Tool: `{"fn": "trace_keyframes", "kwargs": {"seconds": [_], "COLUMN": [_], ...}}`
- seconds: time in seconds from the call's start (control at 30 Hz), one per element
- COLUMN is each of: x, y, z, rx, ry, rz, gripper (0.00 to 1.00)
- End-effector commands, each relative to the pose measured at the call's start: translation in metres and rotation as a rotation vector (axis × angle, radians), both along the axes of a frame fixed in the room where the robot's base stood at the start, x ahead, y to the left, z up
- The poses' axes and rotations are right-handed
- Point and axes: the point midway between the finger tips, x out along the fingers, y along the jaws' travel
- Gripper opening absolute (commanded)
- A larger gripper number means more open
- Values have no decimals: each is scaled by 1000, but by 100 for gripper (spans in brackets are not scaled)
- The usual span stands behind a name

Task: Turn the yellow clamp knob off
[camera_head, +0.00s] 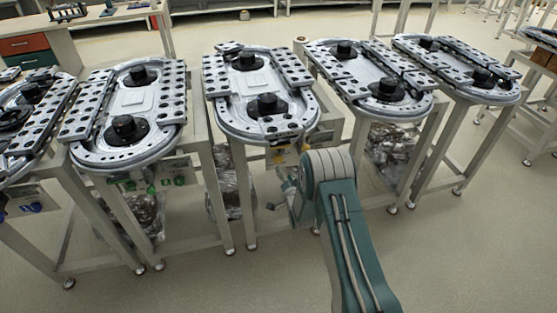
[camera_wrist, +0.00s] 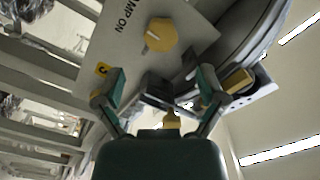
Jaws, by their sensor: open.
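The yellow clamp knob (camera_wrist: 161,34) is round with a pale pointer line and sits on a grey panel (camera_wrist: 112,45) in the wrist view. Lettering ending in "MP ON" is beside it. My gripper (camera_wrist: 158,78) is open, its two fingers spread below the knob in that view. The knob is apart from the fingers, beyond their tips. In the head view my arm's wrist covers most of the gripper, and the knob cannot be made out. A small yellow patch (camera_head: 279,158) shows under the front of the middle ring track (camera_head: 232,121).
Other ring tracks on frame stands are left (camera_head: 88,154) and right (camera_head: 420,106) of the middle one. Stand legs flank my arm. A workbench with drawers (camera_head: 28,45) is at the back left. The floor in front is clear.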

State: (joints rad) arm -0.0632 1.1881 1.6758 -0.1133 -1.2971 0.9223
Motion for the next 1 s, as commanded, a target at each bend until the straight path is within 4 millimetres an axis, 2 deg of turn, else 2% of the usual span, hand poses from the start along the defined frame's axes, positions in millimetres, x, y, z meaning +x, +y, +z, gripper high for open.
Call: {"fn": "trace_keyframes", "kwargs": {"seconds": [0.2, 0.43, 0.63, 0.9, 0.97, 1.0], "x": [35, 65, 76, 77, 77, 77], "y": [7, 12, 13, 14, 13, 13], "z": [-1, 0, 0, 0, 0, 0], "rx": [-1, -1, -1, -1, -1, -1], "ry": [-1, 0, 1, 1, 1, 1], "rz": [1, 0, 0, 0, 0, 0], "gripper": [90, 90, 90, 90, 63, 45]}}
